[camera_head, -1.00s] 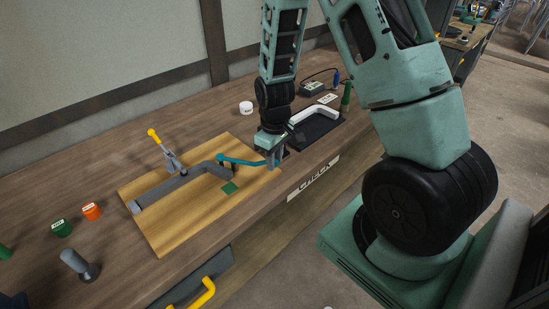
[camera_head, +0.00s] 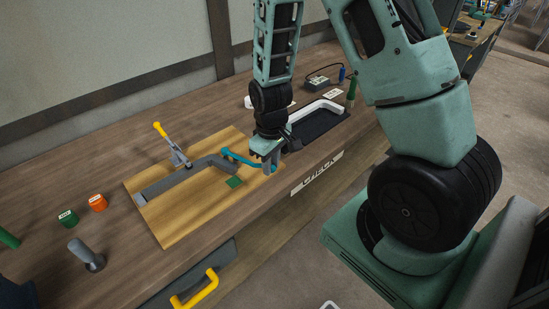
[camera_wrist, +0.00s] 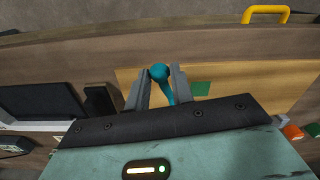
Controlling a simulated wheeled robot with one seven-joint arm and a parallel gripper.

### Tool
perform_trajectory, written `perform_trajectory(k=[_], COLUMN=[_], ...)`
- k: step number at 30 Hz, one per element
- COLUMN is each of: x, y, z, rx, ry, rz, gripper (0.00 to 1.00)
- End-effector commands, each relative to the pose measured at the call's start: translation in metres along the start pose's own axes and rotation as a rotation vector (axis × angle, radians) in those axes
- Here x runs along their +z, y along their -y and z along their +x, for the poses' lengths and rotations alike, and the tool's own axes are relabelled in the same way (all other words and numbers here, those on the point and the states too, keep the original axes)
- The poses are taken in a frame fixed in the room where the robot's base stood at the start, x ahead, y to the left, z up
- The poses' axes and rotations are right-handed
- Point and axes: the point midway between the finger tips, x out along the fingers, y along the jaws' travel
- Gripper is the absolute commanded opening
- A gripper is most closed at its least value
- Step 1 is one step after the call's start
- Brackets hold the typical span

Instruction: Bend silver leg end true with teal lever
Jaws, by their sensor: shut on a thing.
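The silver leg (camera_head: 178,181) lies on the wooden board, with a bent end towards the right. A toggle clamp (camera_head: 176,153) with a yellow tip stands at the leg's middle. The teal lever (camera_head: 239,159) runs from near the leg's bent end to my gripper (camera_head: 269,167). My gripper is shut on the lever's outer end, low over the board's right edge. In the wrist view, the teal lever's rounded end (camera_wrist: 159,73) sits between the two grey fingers of my gripper (camera_wrist: 161,79). The lever's contact with the leg is too small to tell.
The board (camera_head: 185,224) has a green square (camera_head: 235,182) near the leg's end. A black tray (camera_head: 318,124) with a white bent piece is right of my gripper. A yellow handle (camera_head: 196,291) is at the bench front.

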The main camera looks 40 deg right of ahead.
Motion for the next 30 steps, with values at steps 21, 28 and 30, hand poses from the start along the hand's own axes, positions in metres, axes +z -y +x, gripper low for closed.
perform_trajectory(k=[21,28,30], x=[0.001,-0.001,-0.002], y=[0.021,0.036,0.041], z=[0.001,0.001,0.001], rx=[-0.002,-0.002,-0.002], ry=[0.006,0.005,0.005], rz=[-0.003,-0.002,-0.003], gripper=[0.11,0.11,0.11])
